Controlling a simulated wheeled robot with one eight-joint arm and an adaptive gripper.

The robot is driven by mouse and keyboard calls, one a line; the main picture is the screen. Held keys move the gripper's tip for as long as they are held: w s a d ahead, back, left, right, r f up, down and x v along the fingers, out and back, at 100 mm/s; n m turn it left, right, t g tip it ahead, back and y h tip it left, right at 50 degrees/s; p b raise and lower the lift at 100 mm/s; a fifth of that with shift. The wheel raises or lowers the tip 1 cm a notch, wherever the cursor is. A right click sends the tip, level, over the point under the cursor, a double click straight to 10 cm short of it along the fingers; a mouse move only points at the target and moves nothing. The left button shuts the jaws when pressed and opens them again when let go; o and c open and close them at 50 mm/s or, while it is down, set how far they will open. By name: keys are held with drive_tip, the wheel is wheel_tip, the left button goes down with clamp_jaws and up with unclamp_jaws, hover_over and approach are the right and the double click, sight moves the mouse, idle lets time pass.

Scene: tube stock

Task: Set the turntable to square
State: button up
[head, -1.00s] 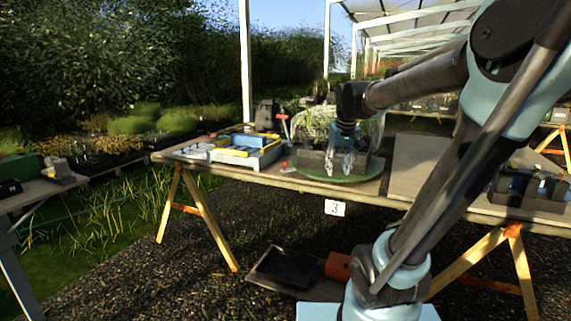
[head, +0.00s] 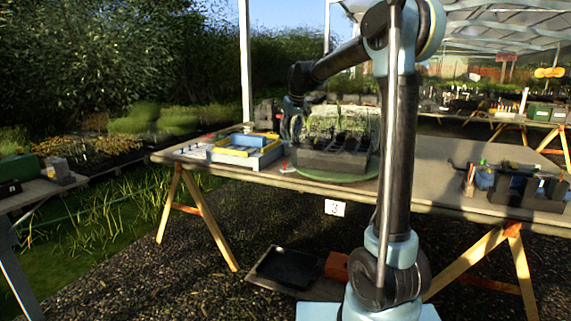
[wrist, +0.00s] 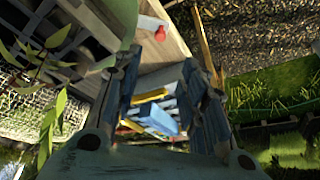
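The turntable is a green disc (head: 345,178) on the table; its edge also shows in the wrist view (wrist: 126,14). A dark pot tray (head: 335,162) stands on it, with green plants and a pale mesh panel (head: 345,122) behind. The tray's front runs roughly along the table's front edge; I cannot tell whether it is exactly square. A small red knob (head: 284,164) sits at the disc's left, also seen in the wrist view (wrist: 160,33). My gripper (wrist: 160,68) is open and empty, its fingers apart. In the head view it is at the tray's left side; contact cannot be told.
A blue and yellow tray (head: 245,150) stands on the table left of the turntable. A dark holder with bottles (head: 525,188) is at the table's right end. My arm hides part of the table between. A black tray (head: 287,268) lies on the ground below.

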sight(285, 163)
drive_tip(key=x, duration=1.7)
drive_tip(key=shift+w+a+f, duration=0.1)
drive_tip(key=shift+w+a, duration=0.05)
clamp_jaws()
